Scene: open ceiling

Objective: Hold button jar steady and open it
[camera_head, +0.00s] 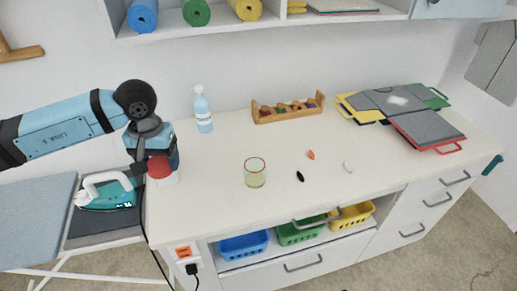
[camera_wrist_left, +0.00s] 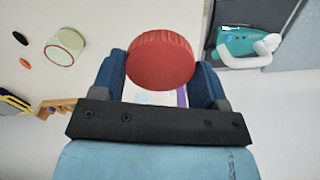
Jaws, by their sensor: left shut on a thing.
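A jar with a ribbed red lid (camera_head: 159,167) stands at the left end of the white worktop, with part of its pale body showing below the lid. My left gripper (camera_head: 163,157) is shut on this jar. In the left wrist view, the red lid (camera_wrist_left: 160,60) sits between the blue fingers of my left gripper (camera_wrist_left: 157,84). White and purple parts show below the lid. The fingers and palm hide most of the jar's body. The lid appears to be on. My right gripper is not in view.
A clear glass with a red rim (camera_head: 255,173) stands at mid-worktop, near small black, orange and white pieces. A spray bottle (camera_head: 203,112) and wooden rack (camera_head: 288,109) stand behind. Folders (camera_head: 425,128) lie right. An iron (camera_head: 108,192) rests on the ironing board at left.

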